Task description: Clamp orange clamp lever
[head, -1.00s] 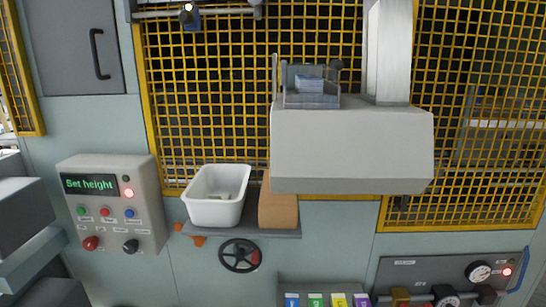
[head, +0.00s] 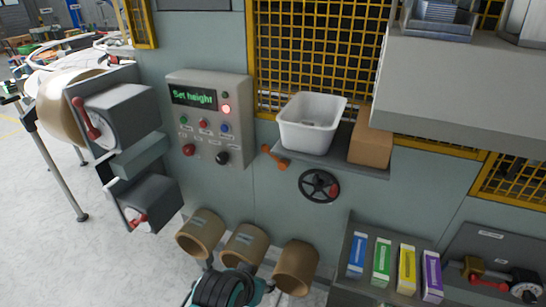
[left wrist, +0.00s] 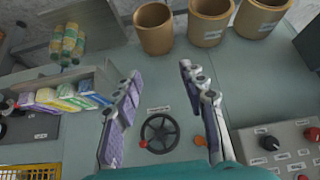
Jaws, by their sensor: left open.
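The orange clamp lever (head: 273,157) sticks out at the left end of the small shelf, below the white bin. It also shows in the left wrist view (left wrist: 200,140), small, upside down and partly covered by the right-hand finger. My left gripper (left wrist: 159,74) is open and empty in the left wrist view, its two fingers wide apart. The lever lies behind the fingers in that view and appears apart from them. A teal and black part of one of my arms rises at the bottom of the head view. My right gripper is not in view.
A black handwheel (head: 319,186) with a red knob sits below the shelf (head: 345,166). The white bin (head: 311,122) and a brown box (head: 370,143) stand on it. The "Set height" panel (head: 209,118) is to the left. Several brown tubes (head: 244,245) stand below.

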